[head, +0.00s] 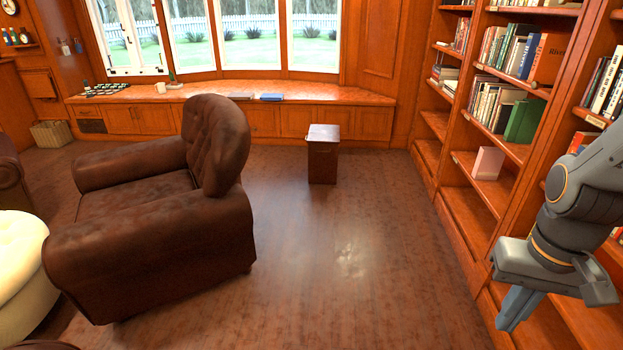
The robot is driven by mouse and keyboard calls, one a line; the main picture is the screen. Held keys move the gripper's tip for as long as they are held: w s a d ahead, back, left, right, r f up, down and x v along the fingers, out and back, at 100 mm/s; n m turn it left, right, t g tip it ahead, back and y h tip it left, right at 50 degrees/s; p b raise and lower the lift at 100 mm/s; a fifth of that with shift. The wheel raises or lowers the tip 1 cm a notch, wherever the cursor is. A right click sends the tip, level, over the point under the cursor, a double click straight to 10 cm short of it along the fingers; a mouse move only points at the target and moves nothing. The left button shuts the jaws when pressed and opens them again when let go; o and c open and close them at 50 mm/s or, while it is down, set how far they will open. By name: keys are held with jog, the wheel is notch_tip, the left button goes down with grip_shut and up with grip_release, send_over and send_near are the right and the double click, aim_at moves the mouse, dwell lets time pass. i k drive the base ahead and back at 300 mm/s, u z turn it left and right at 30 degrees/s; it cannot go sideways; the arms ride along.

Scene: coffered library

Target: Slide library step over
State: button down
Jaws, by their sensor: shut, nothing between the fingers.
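The library step (322,163) is a small dark wooden box-shaped step with a pale top. It stands upright on the floor near the middle of the head view, a short way in front of the window bench. My gripper (507,324) is at the lower right, in front of the bookshelves, with its fingers pointing down. It is shut and empty, much nearer to the camera than the step and well apart from it. The step's far side and underside are hidden.
A brown leather armchair (225,215) stands left of the step, with a cream ottoman (20,275) beyond it at the left edge. Bookshelves (470,190) line the right side. The window bench (340,93) runs along the back. The wooden floor (350,270) between armchair and shelves is clear.

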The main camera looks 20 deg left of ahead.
aim_at(322, 141)
jog(key=u, duration=0.95)
jog(key=i, duration=3.85)
jog(key=z, duration=1)
